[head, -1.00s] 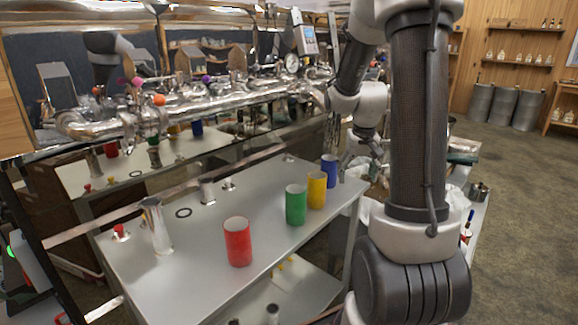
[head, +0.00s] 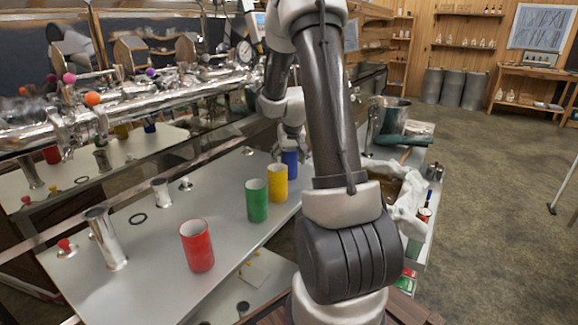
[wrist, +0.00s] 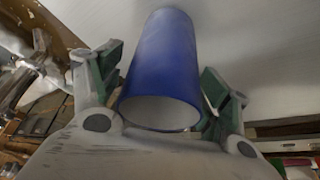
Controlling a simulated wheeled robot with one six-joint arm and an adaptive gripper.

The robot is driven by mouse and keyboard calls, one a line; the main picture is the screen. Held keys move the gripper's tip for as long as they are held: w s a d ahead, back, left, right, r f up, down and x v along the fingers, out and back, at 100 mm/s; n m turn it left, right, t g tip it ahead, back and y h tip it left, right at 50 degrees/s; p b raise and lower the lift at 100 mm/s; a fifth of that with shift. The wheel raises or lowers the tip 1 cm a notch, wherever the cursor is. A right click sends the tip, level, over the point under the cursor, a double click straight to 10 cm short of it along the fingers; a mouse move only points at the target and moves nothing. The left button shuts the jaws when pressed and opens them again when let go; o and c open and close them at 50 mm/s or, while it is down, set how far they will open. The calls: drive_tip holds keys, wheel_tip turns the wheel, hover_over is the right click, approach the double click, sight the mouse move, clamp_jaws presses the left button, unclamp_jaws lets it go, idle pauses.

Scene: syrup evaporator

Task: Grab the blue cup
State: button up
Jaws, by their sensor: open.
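The blue cup (head: 289,159) stands upright at the far right end of the metal table (head: 140,285), beside the yellow cup. In the wrist view the blue cup (wrist: 163,70) fills the space between the two fingers, its open white mouth facing the camera. My gripper (wrist: 162,88) is open, with one green-padded finger on each side of the cup. A narrow gap shows on the right; on the left I cannot tell whether the pad touches. In the head view my gripper (head: 291,140) is at the blue cup, partly hidden by my arm.
A yellow cup (head: 277,184), a green cup (head: 257,201) and a red cup (head: 197,246) stand in a row nearer on the table. Steel piping (head: 130,95) runs behind. Open floor lies at right.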

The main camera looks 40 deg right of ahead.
drive_tip(key=shift+f, duration=0.1)
drive_tip(key=shift+c, duration=0.4)
drive_tip(key=c, duration=1.1)
